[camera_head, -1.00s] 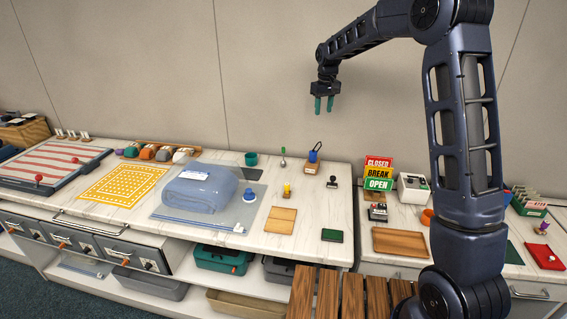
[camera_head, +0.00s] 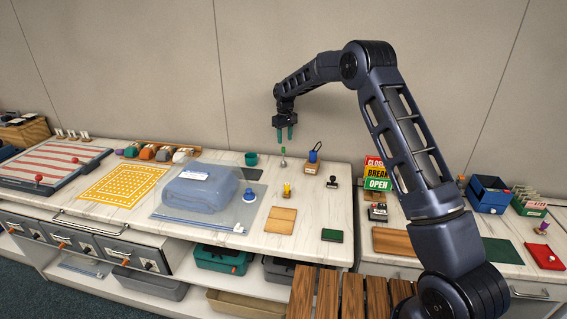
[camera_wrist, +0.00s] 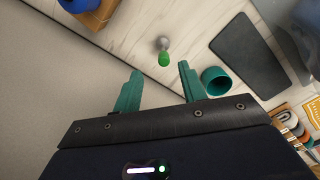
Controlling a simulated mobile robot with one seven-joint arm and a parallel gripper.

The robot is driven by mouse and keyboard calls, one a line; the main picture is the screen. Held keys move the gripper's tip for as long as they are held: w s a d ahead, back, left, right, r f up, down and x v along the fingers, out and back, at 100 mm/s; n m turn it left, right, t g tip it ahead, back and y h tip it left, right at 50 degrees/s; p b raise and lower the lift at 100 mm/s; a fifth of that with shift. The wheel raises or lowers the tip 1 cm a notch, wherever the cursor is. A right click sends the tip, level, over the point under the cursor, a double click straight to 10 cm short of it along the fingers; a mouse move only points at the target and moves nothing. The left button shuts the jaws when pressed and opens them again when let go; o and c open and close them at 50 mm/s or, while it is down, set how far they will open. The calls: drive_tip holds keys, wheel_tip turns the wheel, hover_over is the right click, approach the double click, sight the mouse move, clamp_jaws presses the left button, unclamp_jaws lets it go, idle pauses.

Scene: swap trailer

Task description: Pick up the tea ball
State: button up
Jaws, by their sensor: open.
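The tea ball (camera_head: 283,157) is a small grey-metal piece with a green handle, standing at the back of the white marble-look counter. In the wrist view the tea ball (camera_wrist: 164,52) shows its green end toward me, just beyond the fingertips and roughly centred between them. My gripper (camera_head: 286,133) hangs above the tea ball in the head view, its two teal fingers pointing down. In the wrist view my gripper (camera_wrist: 160,70) is open, with nothing between its fingers.
A teal cup (camera_head: 251,159) stands close left of the tea ball, with a dark flat pad (camera_head: 250,174) near it. A blue object with a loop (camera_head: 313,156) stands to the right. The wall (camera_head: 250,80) rises close behind. A wrapped blue bundle (camera_head: 196,187) lies further left.

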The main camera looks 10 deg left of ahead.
sight(283, 152)
wheel_tip(283, 152, down, 4)
drive_tip(key=shift+s+a+f, duration=0.1)
drive_tip(key=shift+a+f, duration=0.05)
drive_tip(key=shift+f, duration=1.1)
drive_tip(key=shift+a+f, duration=0.15)
drive_tip(key=shift+f, duration=1.1)
clamp_jaws()
